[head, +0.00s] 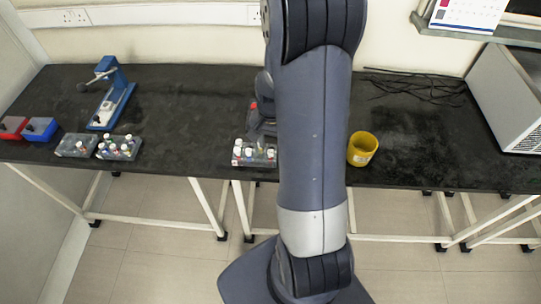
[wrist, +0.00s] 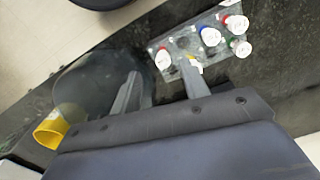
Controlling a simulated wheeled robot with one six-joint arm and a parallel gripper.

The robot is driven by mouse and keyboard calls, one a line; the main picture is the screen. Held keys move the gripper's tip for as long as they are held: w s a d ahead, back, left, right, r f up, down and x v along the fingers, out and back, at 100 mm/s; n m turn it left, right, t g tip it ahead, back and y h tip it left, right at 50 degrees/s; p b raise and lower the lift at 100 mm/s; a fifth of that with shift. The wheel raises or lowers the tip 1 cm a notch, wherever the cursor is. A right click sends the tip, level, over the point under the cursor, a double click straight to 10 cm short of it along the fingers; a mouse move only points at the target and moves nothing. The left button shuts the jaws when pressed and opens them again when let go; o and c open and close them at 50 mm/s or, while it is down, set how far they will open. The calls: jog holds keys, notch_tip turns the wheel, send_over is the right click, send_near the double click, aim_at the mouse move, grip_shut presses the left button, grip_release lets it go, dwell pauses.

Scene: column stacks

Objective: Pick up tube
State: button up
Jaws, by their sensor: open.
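A grey rack (wrist: 180,45) with several capped tubes lies beyond my fingertips in the wrist view. It also shows in the head view (head: 262,161), just left of my arm. A red-ringed, white-topped tube (wrist: 162,58) stands near the gap between my fingers. A yellow-marked tube (wrist: 194,60) is partly hidden by the right finger. Blue (wrist: 210,36), red (wrist: 236,24) and green (wrist: 240,47) ringed tubes stand farther right. My gripper (wrist: 159,69) is open, with nothing seen between its fingers. My arm covers part of the bench in the head view.
A yellow cup (head: 362,148) stands right of my arm. Two more racks (head: 76,145) (head: 119,148), a blue device (head: 112,95), and red (head: 12,127) and blue (head: 40,129) bins are at left. Black cables (head: 420,88) lie at back right. Bare bench lies right of the cup.

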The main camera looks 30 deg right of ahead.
aim_at(271, 151)
jog(key=shift+w+f+p, duration=0.15)
jog(key=shift+f, duration=0.85)
jog(key=shift+w+f+p, duration=0.1)
jog(key=shift+f+p, duration=0.05)
jog(key=shift+f, duration=0.8)
jog(key=shift+c, duration=0.2)
grip_shut()
